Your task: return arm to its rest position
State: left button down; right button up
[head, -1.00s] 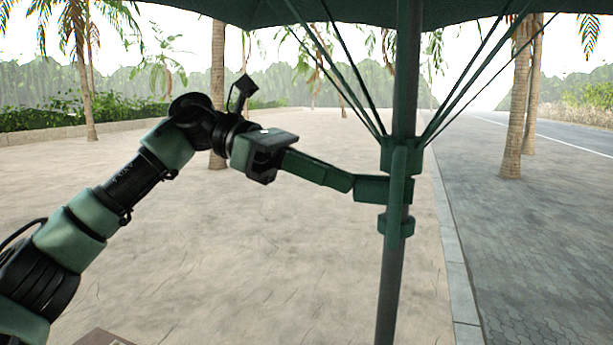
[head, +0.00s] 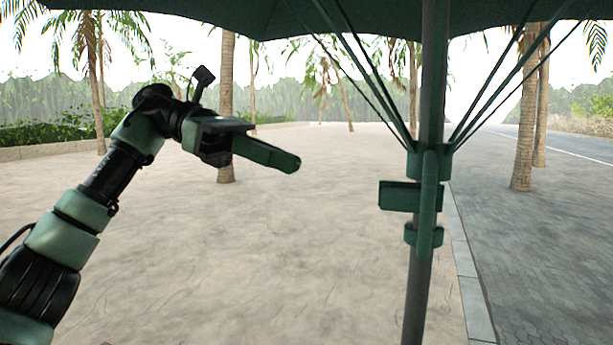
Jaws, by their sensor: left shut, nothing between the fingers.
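My left arm (head: 108,178) comes in from the lower left of the head view and bends at the wrist. My left gripper (head: 290,163) is shut and empty, its fingers pointing right and slightly down. A clear gap separates its tips from the green handle (head: 397,196) on the umbrella pole (head: 417,285). The handle sticks out to the left of the pole. My right gripper is not in view.
The green umbrella canopy (head: 290,14) spreads across the top, with thin ribs (head: 365,75) running down to the pole. Palm trunks (head: 226,110) stand behind. Paved ground (head: 290,250) lies open below the gripper. A curb (head: 474,300) runs at the right.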

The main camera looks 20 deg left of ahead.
pick_arm(q)
jog(key=w+f+n+t+h, duration=0.5)
jog(key=w+f+n+t, duration=0.7)
jog(key=w+f+n, duration=1.05)
jog(key=s+a+f+n+t+y, duration=0.15)
jog(key=f+n+y, duration=0.55)
jog(key=f, duration=1.3)
jog(key=s+a+f+n+t+y, duration=0.1)
jog(key=a+f+n+t+y, duration=0.45)
jog(key=f, duration=1.55)
jog(key=s+f+n+g+y, duration=0.35)
jog(key=s+f+n, duration=0.25)
jog(key=s+f, duration=0.75)
jog(key=s+f+n+g+y, duration=0.2)
jog(key=s+f+n+g, duration=0.35)
jog(key=s+f, duration=0.8)
jog(key=s+d+f+n+g, duration=0.1)
jog(key=s+f, duration=0.4)
jog(key=s, duration=0.7)
jog(key=s+d+f+n+g+y, duration=0.1)
jog(key=s+f+g, duration=0.3)
jog(key=s, duration=0.8)
jog(key=s+f+n+g, duration=0.3)
jog(key=s+f, duration=0.3)
jog(key=s, duration=0.5)
jog(key=shift+s+d, duration=0.4)
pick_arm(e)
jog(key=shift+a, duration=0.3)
